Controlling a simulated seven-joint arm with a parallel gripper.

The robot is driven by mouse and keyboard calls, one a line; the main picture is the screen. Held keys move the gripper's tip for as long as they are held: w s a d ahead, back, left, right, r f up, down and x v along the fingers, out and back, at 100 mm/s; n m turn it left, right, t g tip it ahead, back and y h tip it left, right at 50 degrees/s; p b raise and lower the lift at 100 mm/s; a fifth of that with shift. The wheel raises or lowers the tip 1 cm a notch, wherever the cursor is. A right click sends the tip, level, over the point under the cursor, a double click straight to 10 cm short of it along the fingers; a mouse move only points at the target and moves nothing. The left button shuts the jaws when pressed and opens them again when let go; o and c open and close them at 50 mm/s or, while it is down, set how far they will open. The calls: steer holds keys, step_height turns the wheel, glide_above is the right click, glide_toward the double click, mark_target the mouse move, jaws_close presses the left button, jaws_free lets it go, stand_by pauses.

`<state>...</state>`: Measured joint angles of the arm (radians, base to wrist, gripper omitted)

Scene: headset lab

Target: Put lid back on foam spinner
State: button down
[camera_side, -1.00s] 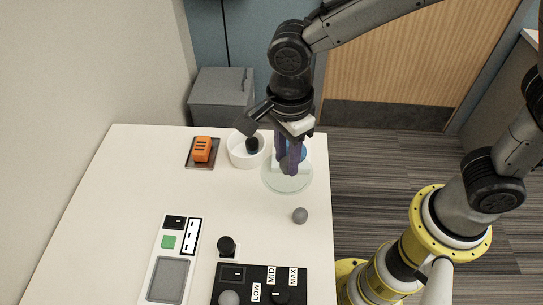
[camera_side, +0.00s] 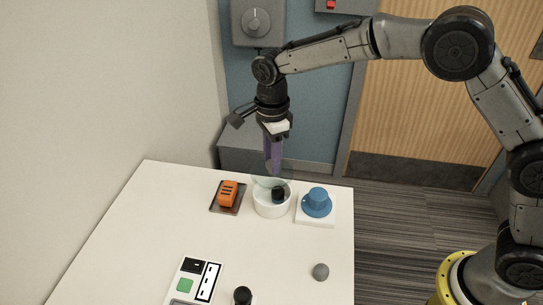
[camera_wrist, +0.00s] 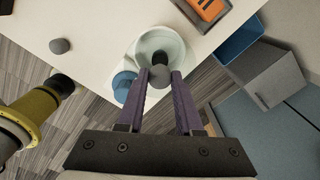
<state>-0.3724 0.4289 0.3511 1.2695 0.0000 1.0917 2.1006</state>
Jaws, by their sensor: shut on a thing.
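My gripper (camera_side: 273,170), with purple fingers, points down and is shut on the clear round lid (camera_side: 262,180). In the wrist view the fingertips (camera_wrist: 161,78) close around a dark grey knob in front of the lid (camera_wrist: 176,48). The foam spinner is a white round bowl (camera_side: 268,209) with a black upright piece (camera_side: 278,193) inside. The lid is above the bowl and overlaps its rim in the side view. I cannot tell whether they touch.
A blue stepped round piece (camera_side: 317,203) on a white square pad stands close right of the bowl. An orange block (camera_side: 228,193) on a dark tray is at left. A grey ball (camera_side: 321,271) and a control panel (camera_side: 197,280) are nearer. The table's middle is clear.

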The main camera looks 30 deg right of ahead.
mark_target(272, 175)
steer(key=shift+f, duration=2.65)
steer(key=shift+f, duration=0.15)
jaws_free()
stand_by(0.6)
steer(key=shift+r, duration=3.5)
